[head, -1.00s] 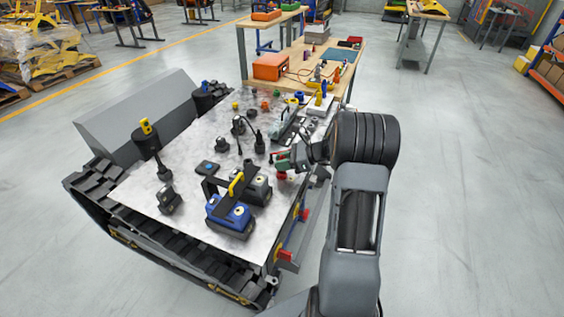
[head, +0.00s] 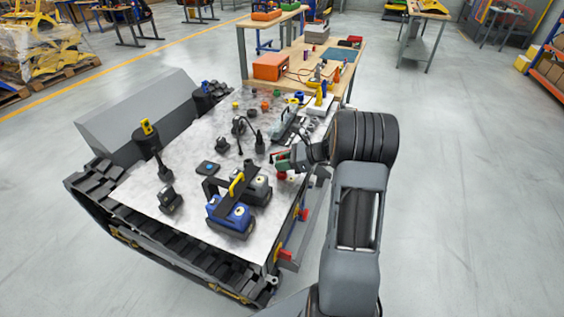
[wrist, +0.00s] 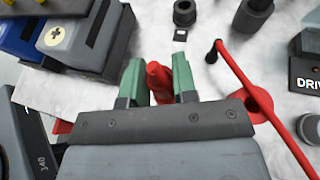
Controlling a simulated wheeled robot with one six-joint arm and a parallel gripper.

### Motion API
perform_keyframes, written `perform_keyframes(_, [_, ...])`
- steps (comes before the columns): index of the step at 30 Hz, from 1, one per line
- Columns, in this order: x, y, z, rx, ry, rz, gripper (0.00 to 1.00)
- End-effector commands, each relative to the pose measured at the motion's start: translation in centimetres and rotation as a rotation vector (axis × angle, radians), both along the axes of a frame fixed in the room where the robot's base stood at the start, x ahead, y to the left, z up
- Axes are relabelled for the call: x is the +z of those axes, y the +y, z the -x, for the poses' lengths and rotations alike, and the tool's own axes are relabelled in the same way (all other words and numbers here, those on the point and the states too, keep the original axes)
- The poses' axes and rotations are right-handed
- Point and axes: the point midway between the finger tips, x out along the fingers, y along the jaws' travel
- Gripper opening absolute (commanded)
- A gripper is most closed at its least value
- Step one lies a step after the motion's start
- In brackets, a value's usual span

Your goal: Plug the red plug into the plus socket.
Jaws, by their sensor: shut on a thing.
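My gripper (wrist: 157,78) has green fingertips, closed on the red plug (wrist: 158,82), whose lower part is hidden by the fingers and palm. In the head view my gripper (head: 283,161) is over the right edge of the carrier's deck, behind the grey box. A disc with a plus sign (wrist: 55,37) is on the grey box (wrist: 85,38), left of my gripper and apart from the plug. The grey box (head: 262,189) also shows in the head view. I cannot make out the plus socket's opening.
A blue box (head: 231,216) stands beside the grey box, with a black and yellow bar (head: 236,181) above. Black fittings (wrist: 184,12) stand ahead on the pale deck (head: 190,200).

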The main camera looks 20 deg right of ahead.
Motion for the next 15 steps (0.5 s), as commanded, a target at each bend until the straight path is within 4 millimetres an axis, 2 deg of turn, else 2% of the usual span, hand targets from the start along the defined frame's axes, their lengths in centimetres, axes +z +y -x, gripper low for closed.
perform_keyframes(15, [-0.51,0.00,0.00,0.000,0.001,0.000,0.02])
